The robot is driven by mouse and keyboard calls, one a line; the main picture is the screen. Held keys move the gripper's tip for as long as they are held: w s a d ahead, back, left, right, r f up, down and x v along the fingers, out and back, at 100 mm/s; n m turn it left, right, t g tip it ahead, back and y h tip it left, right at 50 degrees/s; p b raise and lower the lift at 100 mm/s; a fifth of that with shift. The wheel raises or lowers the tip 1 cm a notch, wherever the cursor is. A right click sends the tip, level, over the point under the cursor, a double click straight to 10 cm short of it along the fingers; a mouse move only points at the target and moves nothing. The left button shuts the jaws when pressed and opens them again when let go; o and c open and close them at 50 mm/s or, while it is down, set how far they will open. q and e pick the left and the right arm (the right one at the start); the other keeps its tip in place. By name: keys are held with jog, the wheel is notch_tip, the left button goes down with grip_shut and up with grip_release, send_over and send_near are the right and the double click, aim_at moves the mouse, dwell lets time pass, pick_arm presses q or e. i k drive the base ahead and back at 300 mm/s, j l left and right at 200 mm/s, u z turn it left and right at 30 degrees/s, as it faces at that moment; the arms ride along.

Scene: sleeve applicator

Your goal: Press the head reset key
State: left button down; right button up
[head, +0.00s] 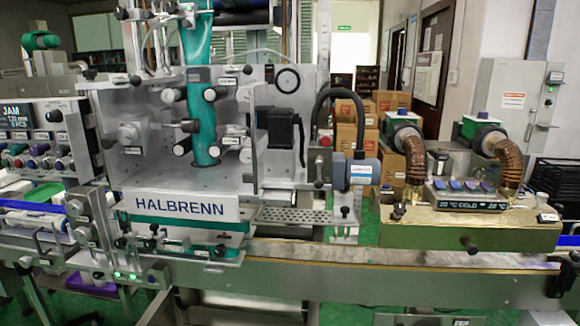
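Neither of my grippers is in view. A control panel (38,118) stands at the left edge with a small display (15,116) reading "JAM" and smaller text. A black knob (54,116) sits right of the display. I cannot tell which one is the head reset key. The applicator head (180,207), marked "HALBRENN", stands right of the panel, with a teal sleeve (205,110) running down through it.
A conveyor (330,255) runs along the front. At the right, a brass-coloured heater unit (470,232) shows "20 °C COLD 20 °C" and has several blue and purple keys and two brown hoses. Cardboard boxes (392,101) and a grey cabinet (518,102) stand behind.

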aim_at(45, 165)
jog(key=k+l+u, duration=0.1)
jog(key=u, duration=1.3)
